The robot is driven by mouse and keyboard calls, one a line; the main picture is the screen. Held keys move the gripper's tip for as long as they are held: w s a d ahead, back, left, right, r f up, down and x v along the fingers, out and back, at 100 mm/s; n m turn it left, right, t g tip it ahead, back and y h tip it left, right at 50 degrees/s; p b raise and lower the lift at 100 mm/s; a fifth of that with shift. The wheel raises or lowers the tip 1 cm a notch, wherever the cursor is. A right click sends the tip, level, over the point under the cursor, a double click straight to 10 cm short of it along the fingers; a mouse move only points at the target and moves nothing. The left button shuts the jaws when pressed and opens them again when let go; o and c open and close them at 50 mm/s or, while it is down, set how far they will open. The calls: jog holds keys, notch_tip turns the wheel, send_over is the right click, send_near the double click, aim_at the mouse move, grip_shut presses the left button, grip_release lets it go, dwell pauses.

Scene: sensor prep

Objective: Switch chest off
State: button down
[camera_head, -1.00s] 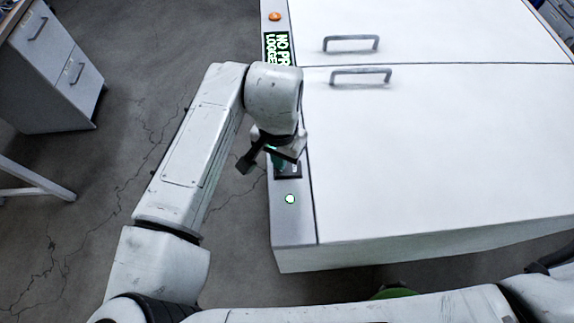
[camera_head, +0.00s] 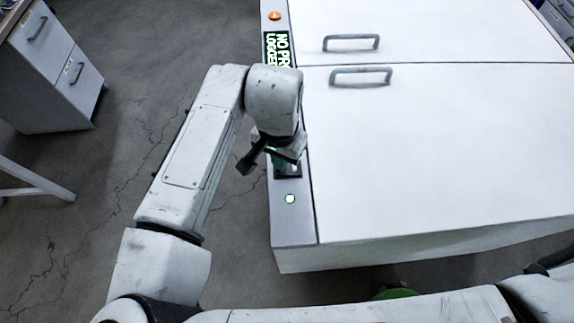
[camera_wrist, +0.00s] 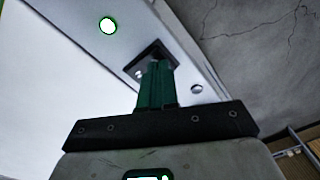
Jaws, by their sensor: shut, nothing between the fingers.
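The white chest (camera_head: 440,150) fills the right of the head view, with a grey control strip (camera_head: 292,228) along its left side. The strip carries a lit green-white lamp (camera_head: 290,199), a display (camera_head: 278,48) with green text and an orange button (camera_head: 275,16). A dark switch plate (camera_head: 291,172) sits on the strip above the lamp, partly hidden by my gripper. My gripper (camera_wrist: 156,68) is shut, its green fingers pointing at the dark switch plate (camera_wrist: 143,58) in the wrist view. The tips overlap the plate; I cannot tell whether they touch it. The lamp (camera_wrist: 108,26) also shows lit there.
Two grey handles (camera_head: 350,43) are on the chest top. A drawer cabinet (camera_head: 50,75) stands at the upper left, with a white table leg (camera_head: 35,180) below it. The concrete floor (camera_head: 130,160) between cabinet and chest is clear.

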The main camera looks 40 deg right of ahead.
jog(key=shift+f+b, duration=0.35)
jog(key=shift+f, duration=0.3)
jog(key=shift+r+p, duration=3.05)
jog(key=shift+r, duration=0.5)
